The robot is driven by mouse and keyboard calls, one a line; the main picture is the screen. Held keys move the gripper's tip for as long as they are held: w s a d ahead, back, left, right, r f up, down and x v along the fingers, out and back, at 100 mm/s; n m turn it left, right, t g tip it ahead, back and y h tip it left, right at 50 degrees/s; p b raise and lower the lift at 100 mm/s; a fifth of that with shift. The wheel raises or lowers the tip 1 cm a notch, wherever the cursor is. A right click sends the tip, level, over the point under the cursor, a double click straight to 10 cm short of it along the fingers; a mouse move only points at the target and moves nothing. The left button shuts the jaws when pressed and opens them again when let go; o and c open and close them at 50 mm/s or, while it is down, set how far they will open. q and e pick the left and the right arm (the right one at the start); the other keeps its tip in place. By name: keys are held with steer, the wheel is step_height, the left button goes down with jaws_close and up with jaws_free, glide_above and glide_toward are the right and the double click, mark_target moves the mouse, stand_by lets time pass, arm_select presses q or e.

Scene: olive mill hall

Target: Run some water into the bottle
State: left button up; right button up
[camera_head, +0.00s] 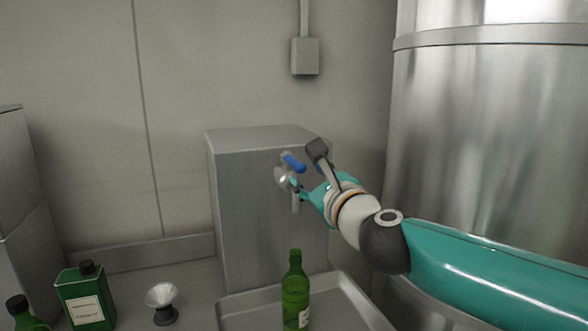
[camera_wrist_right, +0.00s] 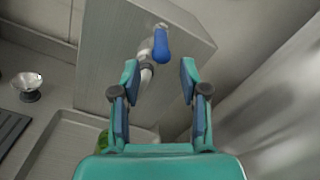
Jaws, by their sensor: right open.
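A tap with a blue lever (camera_head: 294,163) and a metal spout (camera_head: 296,202) sticks out of the front of a grey steel box. A green glass bottle (camera_head: 295,292) stands upright in a shallow metal tray, below the spout and seemingly open at the top. My right gripper (camera_head: 304,184) is open at the tap. In the right wrist view its two fingers (camera_wrist_right: 160,73) are spread, with the blue lever (camera_wrist_right: 161,45) ahead between them; contact cannot be told. A sliver of green, likely the bottle (camera_wrist_right: 103,140), shows behind the left finger. My left gripper is out of view.
The metal tray (camera_head: 262,301) stands before the steel box (camera_head: 240,215). A dark green square bottle (camera_head: 86,297), a small metal funnel (camera_head: 161,296) and another capped bottle (camera_head: 22,312) stand at left. A big steel tank (camera_head: 480,130) bounds the right side.

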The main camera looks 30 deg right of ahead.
mark_target(296, 161)
steer(key=x, duration=0.7)
steer(key=shift+w, duration=0.15)
steer(key=shift+c, duration=0.3)
jaws_close()
